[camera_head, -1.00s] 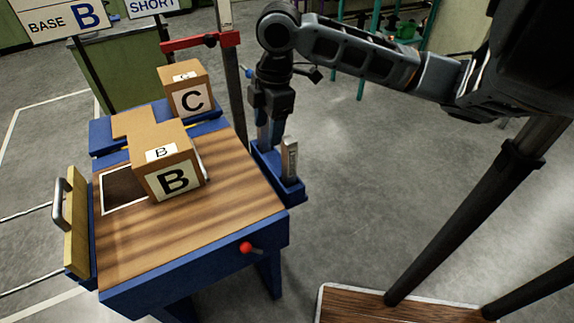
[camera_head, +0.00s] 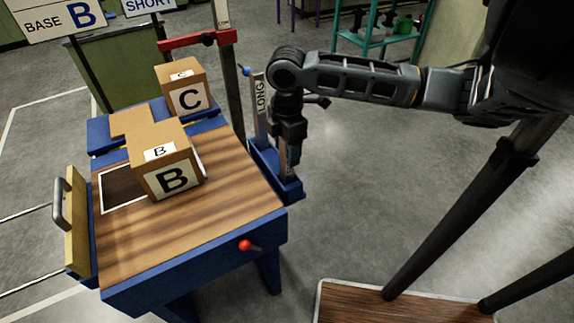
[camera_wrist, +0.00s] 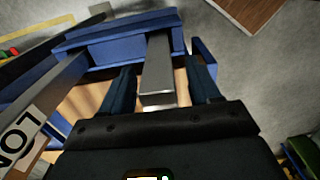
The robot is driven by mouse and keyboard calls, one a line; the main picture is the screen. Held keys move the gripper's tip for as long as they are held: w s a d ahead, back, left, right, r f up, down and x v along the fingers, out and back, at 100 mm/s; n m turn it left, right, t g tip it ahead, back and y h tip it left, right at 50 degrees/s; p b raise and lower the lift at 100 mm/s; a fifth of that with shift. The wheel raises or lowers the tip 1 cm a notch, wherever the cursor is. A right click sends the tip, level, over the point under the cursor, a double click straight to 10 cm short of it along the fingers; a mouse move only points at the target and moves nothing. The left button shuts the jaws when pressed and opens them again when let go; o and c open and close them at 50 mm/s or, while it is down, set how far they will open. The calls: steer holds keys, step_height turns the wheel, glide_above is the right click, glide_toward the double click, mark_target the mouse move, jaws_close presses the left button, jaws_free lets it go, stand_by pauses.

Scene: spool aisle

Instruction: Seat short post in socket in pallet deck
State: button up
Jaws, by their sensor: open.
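My gripper (camera_head: 290,145) points down at the blue rack (camera_head: 262,165) on the right side of the blue table. In the wrist view its two dark blue fingers (camera_wrist: 162,88) are apart, with a grey metal post (camera_wrist: 157,70) between them and gaps on both sides. This shorter post (camera_head: 290,162) stands in the rack; its label is partly hidden. A taller post marked LONG (camera_head: 260,105) stands behind it, and shows at the left of the wrist view (camera_wrist: 35,120). The wood-topped deck (camera_head: 215,225) has a white-outlined dark patch (camera_head: 122,190); I cannot make out a socket.
Box B (camera_head: 172,180) and box C (camera_head: 187,98) stand on the table. A red clamp on a grey upright (camera_head: 222,80) rises behind the rack. Floor right of the rack is clear.

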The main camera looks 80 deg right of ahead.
steer(key=shift+c, duration=0.3)
jaws_close()
stand_by(0.3)
